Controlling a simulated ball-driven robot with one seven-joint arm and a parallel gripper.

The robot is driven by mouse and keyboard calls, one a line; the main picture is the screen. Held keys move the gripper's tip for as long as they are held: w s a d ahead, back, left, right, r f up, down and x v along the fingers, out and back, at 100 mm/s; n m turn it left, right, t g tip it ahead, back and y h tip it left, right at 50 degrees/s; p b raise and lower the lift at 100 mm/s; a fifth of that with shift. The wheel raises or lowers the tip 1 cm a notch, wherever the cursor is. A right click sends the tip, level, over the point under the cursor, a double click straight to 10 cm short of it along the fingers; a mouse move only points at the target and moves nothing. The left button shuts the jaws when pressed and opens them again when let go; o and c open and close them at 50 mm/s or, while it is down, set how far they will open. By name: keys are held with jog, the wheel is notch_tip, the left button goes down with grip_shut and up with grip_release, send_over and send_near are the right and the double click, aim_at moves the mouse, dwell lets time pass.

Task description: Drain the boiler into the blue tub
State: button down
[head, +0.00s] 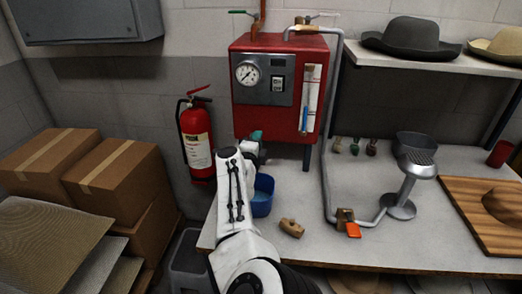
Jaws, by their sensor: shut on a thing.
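The red boiler (280,50) stands at the back of the table, with a round gauge (248,73) and a sight glass (309,95) showing blue low in its tube. The blue tub (262,208) sits on the table below the boiler's front left, partly hidden by my arm. My gripper (250,149) is at the boiler's lower front, above the tub, shut on a small teal handle (257,135). The fingers are small and partly hidden, as is any spout there.
A red fire extinguisher (196,140) hangs left of the boiler. Cardboard boxes (110,175) are stacked at left. A grey pipe (325,150) runs down to the table, near a wooden block (291,228) and an orange piece (353,230). A metal stand (407,190) is at right.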

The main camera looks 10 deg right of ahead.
jog(key=shift+a+f+m+g+h+b, duration=0.25)
jog(key=shift+m+h+b, duration=0.4)
jog(key=shift+b, duration=1.05)
jog(key=shift+r+m+g+h+b, duration=0.15)
jog(key=shift+m+g+h+b, duration=0.2)
jog(key=shift+h+b, duration=0.9)
jog(key=m+b, duration=0.1)
jog(key=b, duration=0.3)
jog(key=shift+a+g+b, duration=0.15)
jog(key=shift+g+b, duration=0.25)
jog(key=b, duration=0.1)
jog(key=h+b, duration=0.1)
jog(key=b, duration=0.1)
jog(key=shift+w+a+r+m, duration=0.1)
jog(key=shift+r+m, duration=0.2)
jog(key=shift+r, duration=0.05)
jog(key=shift+r+g+h, duration=0.25)
jog(key=shift+g+h, duration=0.05)
jog(key=c, duration=1.2)
grip_release()
jog(key=shift+f, duration=0.2)
jog(key=shift+s+a+p, duration=0.45)
jog(key=shift+a+p, duration=0.05)
jog(key=shift+p, duration=0.05)
jog(key=p+v, duration=0.3)
jog(key=v, duration=0.6)
jog(key=shift+s, duration=0.25)
